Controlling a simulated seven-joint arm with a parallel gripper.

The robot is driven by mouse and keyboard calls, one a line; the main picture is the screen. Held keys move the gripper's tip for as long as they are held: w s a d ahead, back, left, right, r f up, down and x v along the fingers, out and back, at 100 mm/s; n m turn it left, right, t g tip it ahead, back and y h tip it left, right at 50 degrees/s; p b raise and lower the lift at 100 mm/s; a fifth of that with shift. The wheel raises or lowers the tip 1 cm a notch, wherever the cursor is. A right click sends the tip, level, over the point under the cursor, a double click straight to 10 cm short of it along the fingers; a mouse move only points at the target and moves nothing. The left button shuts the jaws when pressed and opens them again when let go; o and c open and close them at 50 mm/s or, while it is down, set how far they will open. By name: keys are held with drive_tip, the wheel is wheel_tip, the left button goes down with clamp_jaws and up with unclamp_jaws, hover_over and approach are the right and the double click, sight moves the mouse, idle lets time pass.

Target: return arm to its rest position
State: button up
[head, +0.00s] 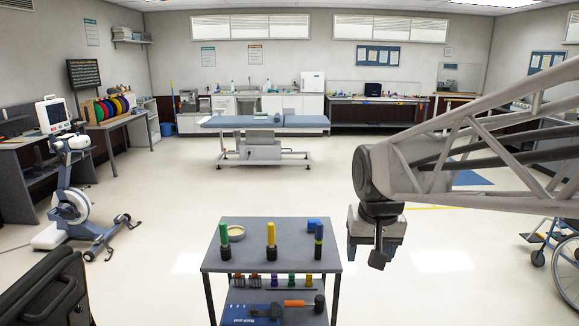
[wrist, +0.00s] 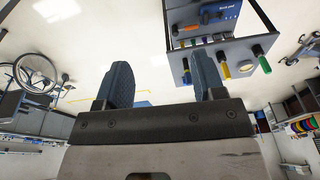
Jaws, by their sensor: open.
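My arm (head: 470,155) reaches in from the right edge of the head view, a pale lattice link ending in a dark joint. My gripper (head: 377,260) hangs below that joint, pointing down, to the right of the small cart. In the wrist view, which is turned upside down, my gripper (wrist: 162,76) shows two dark blue-grey fingers spread wide apart with nothing between them. Behind the fingers are pale floor and part of the cart. No rest mount or cradle for the arm is visible.
A wheelchair (head: 565,262) stands at right. The floor behind the cart is clear.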

drive_tip(key=s+d+f, duration=0.1)
drive_tip(key=s+f, duration=0.1)
drive_tip(key=s, duration=0.6)
drive_tip(key=s+d+f, duration=0.2)
drive_tip(key=s, duration=0.6)
drive_tip(key=shift+s+f+t, duration=0.3)
drive_tip(key=shift+s+f, duration=0.05)
drive_tip(key=shift+f, duration=0.05)
